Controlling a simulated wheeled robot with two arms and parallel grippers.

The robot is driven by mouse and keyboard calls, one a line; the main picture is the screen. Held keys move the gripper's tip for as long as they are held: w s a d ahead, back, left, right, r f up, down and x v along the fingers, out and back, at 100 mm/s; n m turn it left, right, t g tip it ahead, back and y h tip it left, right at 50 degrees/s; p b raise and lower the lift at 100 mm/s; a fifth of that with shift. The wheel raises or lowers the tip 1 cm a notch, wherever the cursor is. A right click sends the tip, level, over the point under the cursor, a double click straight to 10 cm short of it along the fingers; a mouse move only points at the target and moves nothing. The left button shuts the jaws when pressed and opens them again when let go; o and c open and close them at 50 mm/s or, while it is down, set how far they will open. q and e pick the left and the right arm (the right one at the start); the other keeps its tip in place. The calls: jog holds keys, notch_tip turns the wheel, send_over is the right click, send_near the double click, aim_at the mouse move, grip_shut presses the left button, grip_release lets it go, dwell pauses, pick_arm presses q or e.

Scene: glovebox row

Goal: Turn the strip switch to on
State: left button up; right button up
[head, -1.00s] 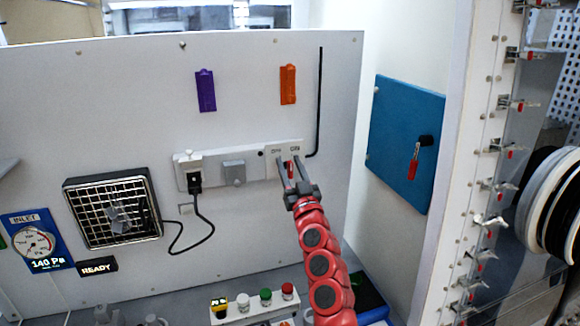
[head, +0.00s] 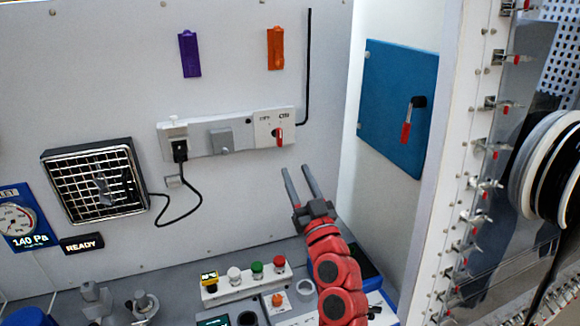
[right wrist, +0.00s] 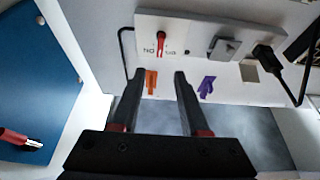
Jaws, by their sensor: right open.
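The white power strip (head: 203,145) is fixed to the white back wall. At its right end is a switch plate with OFF and ON marks and a red knob (head: 279,136). The knob's upper end seems to lean to the ON mark. The red knob (right wrist: 160,43) also shows upside down in the right wrist view, tilted slightly to ON. My right gripper (head: 296,168) is open and empty, below and in front of the switch, apart from it. Its fingers (right wrist: 158,73) show in the wrist view. My left gripper is not in view.
A black plug with a cord (head: 180,152) sits in the strip's left end. A blue panel (head: 385,108) with a red-handled lever is on the right. A button box (head: 246,284) with several buttons stands below.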

jog(key=v, duration=0.3)
jog(key=shift+s+f+b, duration=0.1)
jog(key=shift+s+b, duration=0.25)
jog(key=shift+b, duration=0.05)
